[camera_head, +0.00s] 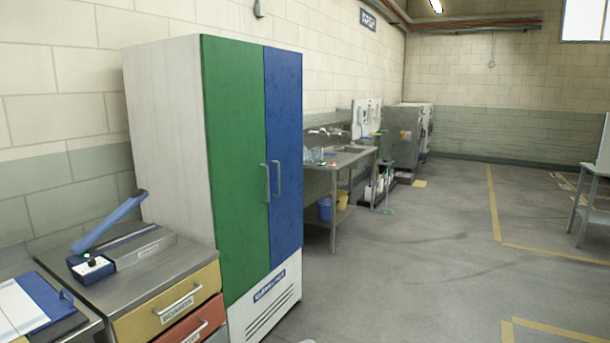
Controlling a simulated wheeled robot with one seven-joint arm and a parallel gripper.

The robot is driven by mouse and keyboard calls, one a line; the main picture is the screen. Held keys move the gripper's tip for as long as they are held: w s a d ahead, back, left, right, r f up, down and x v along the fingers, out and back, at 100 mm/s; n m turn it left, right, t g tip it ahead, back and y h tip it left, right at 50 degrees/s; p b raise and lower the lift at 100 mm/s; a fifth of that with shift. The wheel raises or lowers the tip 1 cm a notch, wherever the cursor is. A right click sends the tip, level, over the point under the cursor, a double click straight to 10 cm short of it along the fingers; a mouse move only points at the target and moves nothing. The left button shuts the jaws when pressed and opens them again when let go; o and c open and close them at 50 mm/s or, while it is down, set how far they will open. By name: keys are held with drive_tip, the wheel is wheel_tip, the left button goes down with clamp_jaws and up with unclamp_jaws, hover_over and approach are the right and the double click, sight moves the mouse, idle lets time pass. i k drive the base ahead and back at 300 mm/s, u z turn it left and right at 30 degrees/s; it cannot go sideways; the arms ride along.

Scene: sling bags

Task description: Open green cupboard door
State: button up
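The tall cupboard (167,135) stands left of centre against the wall. Its green door (234,150) is the left one of two and looks shut. A vertical metal handle (266,183) sits at the green door's right edge, a little below mid-height. The blue door (284,125) beside it also looks shut and has its own handle (277,180) close to the green door's. My gripper is not in view, so its opening and its distance from the handle cannot be seen.
A drawer unit (165,298) with a blue-levered device (115,245) on top stands left of the cupboard. A metal sink table (345,160) stands beyond it. Open grey floor (420,270) lies in front and to the right. Another table (594,190) is at the right edge.

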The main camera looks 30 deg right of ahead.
sight(234, 79)
drive_tip(key=z, duration=0.55)
drive_tip(key=i, duration=2.2)
drive_tip(key=u, duration=0.65)
drive_tip(key=i, duration=0.85)
drive_tip(key=u, duration=0.35)
